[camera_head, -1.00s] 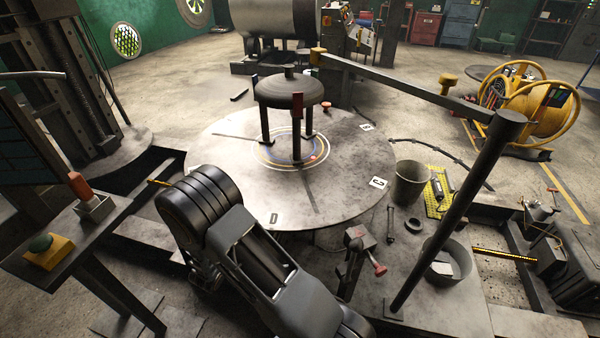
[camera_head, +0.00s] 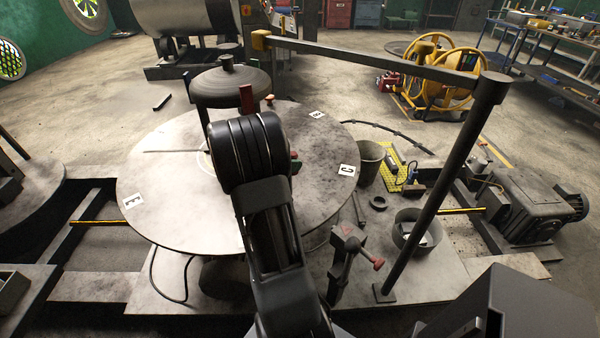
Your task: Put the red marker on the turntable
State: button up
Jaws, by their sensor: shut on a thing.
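The turntable (camera_head: 175,205) is a large, pale round plate in the middle, with lettered tags near its rim. My black ribbed arm (camera_head: 247,150) reaches over it from the bottom and covers part of its middle. My gripper is hidden behind this arm. A small red piece (camera_head: 294,154) with a dark green part below it shows just right of the arm, over the turntable. I cannot tell whether it is the red marker, or whether it is held or resting. An upright red block (camera_head: 246,97) shows at the front of the domed dark stand (camera_head: 231,85).
A slanted dark post (camera_head: 440,190) with a long horizontal beam (camera_head: 370,57) stands to the right and crosses behind the turntable. A bucket (camera_head: 369,163), a round bin (camera_head: 414,232) and a red-handled clamp (camera_head: 348,250) stand right of it. The turntable's left side is clear.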

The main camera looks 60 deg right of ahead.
jog(key=w+d+f, duration=0.2)
jog(key=d+f, duration=0.1)
jog(key=d, duration=0.4)
send_over(304, 176)
jog(key=a, duration=0.1)
notch_tip(304, 176, down, 5)
jog(key=shift+a+r+p, duration=0.1)
jog(key=shift+p, duration=0.3)
jog(key=shift+d+f, duration=0.45)
jog(key=shift+f, duration=0.1)
jog(key=shift+d+f+p, duration=0.15)
jog(key=shift+f+p, duration=0.15)
jog(key=shift+f, duration=1.35)
jog(key=shift+f, duration=0.1)
jog(key=o, duration=1)
